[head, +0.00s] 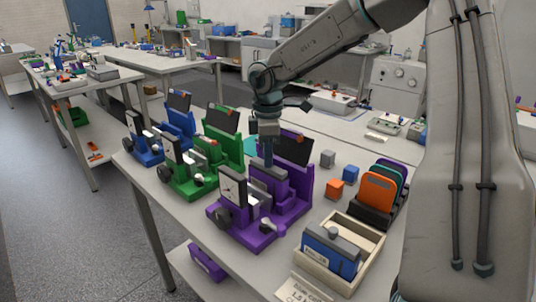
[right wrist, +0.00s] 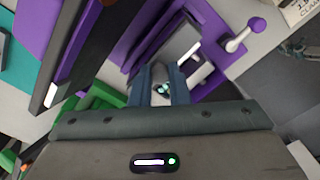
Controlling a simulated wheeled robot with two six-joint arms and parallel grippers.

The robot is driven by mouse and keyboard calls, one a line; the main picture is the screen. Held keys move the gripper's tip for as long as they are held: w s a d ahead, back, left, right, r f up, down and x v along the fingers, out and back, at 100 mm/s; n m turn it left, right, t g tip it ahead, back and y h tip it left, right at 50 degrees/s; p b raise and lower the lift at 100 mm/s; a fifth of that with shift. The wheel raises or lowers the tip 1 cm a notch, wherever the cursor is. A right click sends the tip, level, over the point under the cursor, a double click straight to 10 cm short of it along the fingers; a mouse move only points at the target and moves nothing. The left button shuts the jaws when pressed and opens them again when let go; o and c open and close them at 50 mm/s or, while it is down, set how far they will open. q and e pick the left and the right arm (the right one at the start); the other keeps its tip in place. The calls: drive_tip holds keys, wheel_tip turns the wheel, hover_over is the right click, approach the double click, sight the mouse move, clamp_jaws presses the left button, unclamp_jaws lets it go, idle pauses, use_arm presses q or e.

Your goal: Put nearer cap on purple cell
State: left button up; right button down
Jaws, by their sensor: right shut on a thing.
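My right gripper (head: 268,157) points down over the purple cycler (head: 252,232), its blue fingers close together. It is shut on a grey cap (head: 270,172), which is at the top of the purple cell (head: 272,190) in that cycler. I cannot tell whether the cap is fully seated. In the right wrist view the fingers (right wrist: 160,88) close around a small grey part, and the purple cycler (right wrist: 145,40) lies beyond them. My left gripper is not in view.
Green (head: 190,180) and blue (head: 145,150) cyclers stand to the left. A wooden tray (head: 370,255) holds a blue cell with a grey top (head: 330,250).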

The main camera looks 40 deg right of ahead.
drive_tip(key=c, duration=0.8)
unclamp_jaws()
drive_tip(key=shift+r, duration=0.15)
drive_tip(key=shift+r+p, duration=0.9)
drive_tip(key=shift+r, duration=2.5)
clamp_jaws()
drive_tip(key=shift+f, duration=0.25)
drive_tip(key=shift+f+b, duration=2.65)
drive_tip(key=shift+b, duration=0.35)
